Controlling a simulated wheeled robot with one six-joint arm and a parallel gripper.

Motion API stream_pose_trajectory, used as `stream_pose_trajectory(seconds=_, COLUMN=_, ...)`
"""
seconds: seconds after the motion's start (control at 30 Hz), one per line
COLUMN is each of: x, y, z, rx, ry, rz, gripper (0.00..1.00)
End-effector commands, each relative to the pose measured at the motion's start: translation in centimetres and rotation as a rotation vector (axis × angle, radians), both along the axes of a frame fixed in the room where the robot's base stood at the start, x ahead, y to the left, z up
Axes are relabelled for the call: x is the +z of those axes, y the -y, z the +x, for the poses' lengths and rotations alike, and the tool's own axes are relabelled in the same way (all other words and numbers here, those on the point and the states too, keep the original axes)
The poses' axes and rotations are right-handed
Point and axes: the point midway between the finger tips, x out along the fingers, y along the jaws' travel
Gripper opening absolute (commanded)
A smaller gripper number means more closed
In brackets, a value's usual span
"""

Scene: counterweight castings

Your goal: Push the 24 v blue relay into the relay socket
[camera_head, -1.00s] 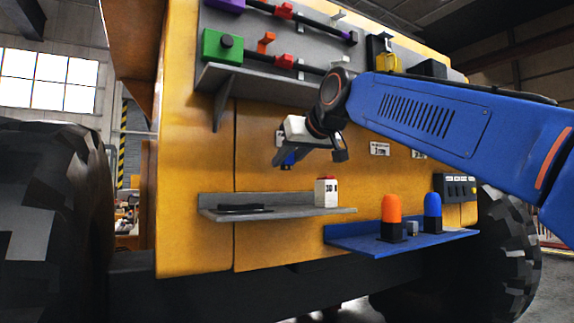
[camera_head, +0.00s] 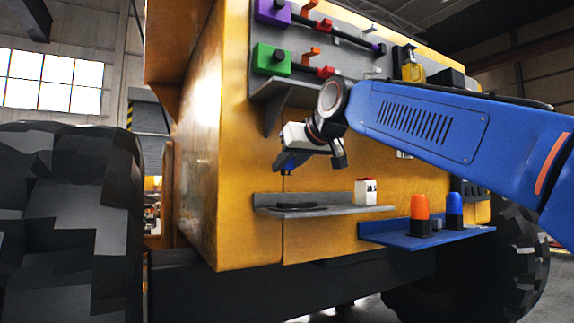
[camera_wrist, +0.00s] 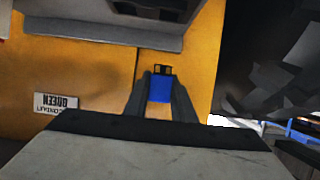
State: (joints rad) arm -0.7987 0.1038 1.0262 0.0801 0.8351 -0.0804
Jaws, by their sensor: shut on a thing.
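My gripper (camera_head: 287,165) is shut on the blue relay (camera_head: 293,157), which hangs above the left part of the lower grey shelf, clear of it. In the wrist view the blue relay (camera_wrist: 160,91) sits between the two dark fingers, with a small dark part at its far end. A low, flat black piece (camera_head: 295,207) lies on the shelf; it may be the relay socket, but its details are too small to tell. At the top edge of the wrist view a dark slotted piece (camera_wrist: 158,11) is partly cut off.
The grey shelf (camera_head: 340,209) also bears a white box with a red top (camera_head: 366,192). A blue shelf (camera_head: 400,240) at right holds an orange beacon (camera_head: 420,206) and a blue one (camera_head: 454,204). An upper grey panel (camera_head: 345,50) carries coloured parts. A large tyre (camera_head: 70,220) stands at left.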

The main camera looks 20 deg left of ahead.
Motion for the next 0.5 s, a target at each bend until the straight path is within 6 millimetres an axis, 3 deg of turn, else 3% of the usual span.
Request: stream_pose_trajectory(seconds=0.5, x=-3.3, y=0.0, z=0.0, rx=0.000, ry=-0.001, rz=-0.001, gripper=0.01)
